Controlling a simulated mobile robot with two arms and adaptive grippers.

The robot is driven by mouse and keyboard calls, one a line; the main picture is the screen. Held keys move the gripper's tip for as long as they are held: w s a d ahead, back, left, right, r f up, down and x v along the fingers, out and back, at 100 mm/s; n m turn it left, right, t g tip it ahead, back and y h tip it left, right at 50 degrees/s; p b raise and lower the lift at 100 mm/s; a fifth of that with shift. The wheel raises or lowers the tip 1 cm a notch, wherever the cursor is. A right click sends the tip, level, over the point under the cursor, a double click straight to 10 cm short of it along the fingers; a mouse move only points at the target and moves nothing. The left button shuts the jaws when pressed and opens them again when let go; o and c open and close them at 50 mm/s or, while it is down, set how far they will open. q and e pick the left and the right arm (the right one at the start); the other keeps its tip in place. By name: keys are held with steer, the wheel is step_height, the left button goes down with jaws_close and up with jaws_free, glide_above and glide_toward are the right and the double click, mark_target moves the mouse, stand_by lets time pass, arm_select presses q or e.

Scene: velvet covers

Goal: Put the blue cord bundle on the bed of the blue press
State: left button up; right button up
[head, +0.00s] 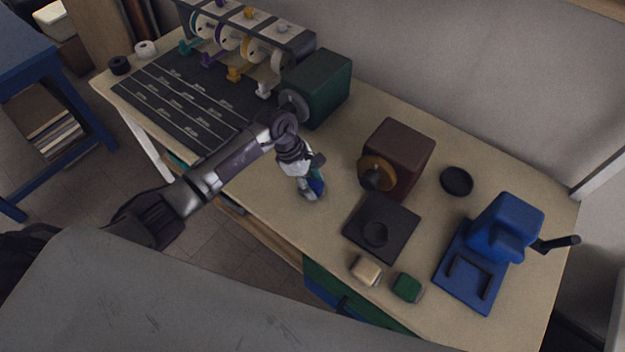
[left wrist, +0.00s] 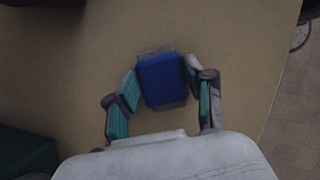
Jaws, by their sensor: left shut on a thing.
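The blue cord bundle (left wrist: 162,80) is a small blue block between the two fingers of my left gripper (left wrist: 162,92) in the left wrist view. My left gripper is shut on it. In the head view my left gripper (head: 311,190) is over the bench's middle, and the bundle (head: 317,186) shows partly behind the fingers. I cannot tell whether the bundle touches the bench. The blue press (head: 507,226) stands at the right end of the bench. Its flat bed (head: 465,284) is in front, with a dark bracket outline on it. My right gripper is not in view.
Between gripper and press are a brown machine (head: 402,153), a black plate (head: 382,228) with a round recess, and a black dish (head: 456,181). Cream (head: 366,270) and green (head: 408,287) blocks lie near the front edge. A green machine (head: 322,88) stands behind the gripper.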

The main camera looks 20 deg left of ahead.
arm_select(q)
steer(key=shift+f, duration=0.1)
steer(key=o, duration=0.9)
steer(key=shift+o, duration=0.2)
